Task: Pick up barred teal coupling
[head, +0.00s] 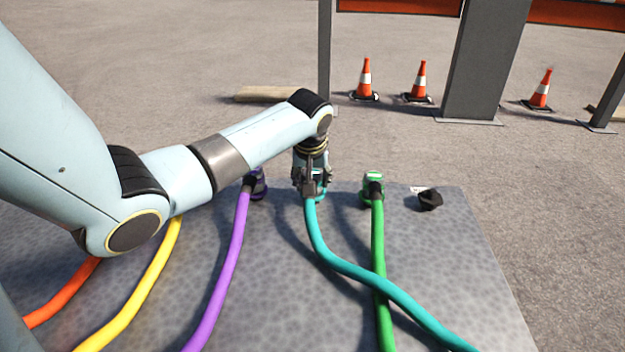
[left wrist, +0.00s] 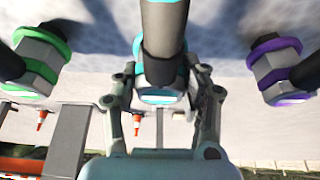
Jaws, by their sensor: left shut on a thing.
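The teal coupling (left wrist: 160,76) sits at the end of the teal cable (head: 335,258). My left gripper (head: 311,188) is shut on the coupling, near the far edge of the grey patterned platform. In the left wrist view the fingers of my left gripper (left wrist: 163,98) stand on both sides of the coupling, with its dark sleeve and teal ring between them. In the head view the gripper mostly hides the coupling. I cannot make out its bar marking. My right gripper is not in view.
A purple coupling (head: 259,184) stands to the left and a green coupling (head: 373,190) to the right. A small black part (head: 430,200) lies farther right. The teal cable crosses the green cable (head: 379,245). Posts and traffic cones (head: 366,80) stand beyond the platform (head: 465,260).

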